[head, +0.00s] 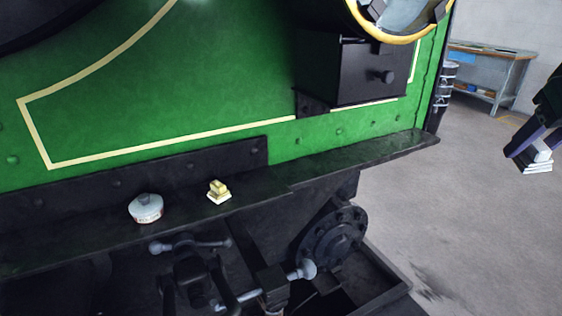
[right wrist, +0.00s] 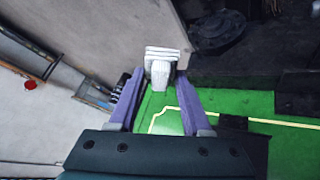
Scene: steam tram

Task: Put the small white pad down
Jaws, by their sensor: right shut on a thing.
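My right gripper (head: 528,142) is at the far right edge of the head view, out over the floor and well away from the green tram. It is shut on the small white pad (head: 538,167), a layered white block with a narrower grip on top. In the right wrist view the pad (right wrist: 163,53) shows at the tips of the purple fingers (right wrist: 161,78), one on each side of its grip. The pad is in the air. My left gripper is not in view.
A dark narrow ledge (head: 360,156) runs along the green tram front (head: 230,80). Coupling parts (head: 335,242) jut out below. A workbench (head: 490,70) stands far back right. The ledge's right part is bare.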

